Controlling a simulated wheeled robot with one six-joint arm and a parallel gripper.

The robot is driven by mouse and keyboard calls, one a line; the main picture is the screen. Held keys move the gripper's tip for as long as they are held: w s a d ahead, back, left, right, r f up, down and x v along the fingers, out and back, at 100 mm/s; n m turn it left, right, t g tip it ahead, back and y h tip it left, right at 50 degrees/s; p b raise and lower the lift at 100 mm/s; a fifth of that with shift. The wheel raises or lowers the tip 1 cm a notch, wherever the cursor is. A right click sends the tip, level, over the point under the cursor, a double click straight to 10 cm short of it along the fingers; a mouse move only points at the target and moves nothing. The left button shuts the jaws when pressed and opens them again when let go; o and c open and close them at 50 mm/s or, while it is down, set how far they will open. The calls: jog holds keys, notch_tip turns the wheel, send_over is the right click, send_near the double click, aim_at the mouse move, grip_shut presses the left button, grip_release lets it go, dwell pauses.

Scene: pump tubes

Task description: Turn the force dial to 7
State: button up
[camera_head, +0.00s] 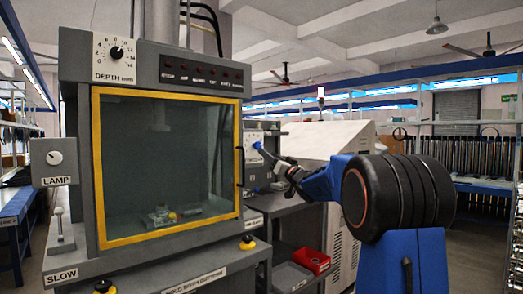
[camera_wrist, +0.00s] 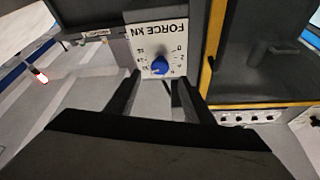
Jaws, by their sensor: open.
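The force dial is a round blue knob (camera_wrist: 160,66) on a white plate (camera_wrist: 184,34) marked FORCE KN, which appears upside down in the wrist view. Numbers ring the knob, but they are too small to read surely, and I cannot tell its setting. In the head view the blue knob (camera_head: 257,145) shows small at the machine's right side. My gripper (camera_wrist: 160,78) is open, with one dark finger on each side below the knob in the picture. I cannot tell whether the fingers touch it. My gripper (camera_head: 272,160) is close to the knob in the head view.
A grey machine with a yellow-framed window (camera_head: 170,235) stands at the left. A pale cabinet (camera_head: 315,140) stands behind my arm.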

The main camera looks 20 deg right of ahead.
aim_at(259, 146)
jog(key=x, duration=0.7)
jog(key=c, duration=1)
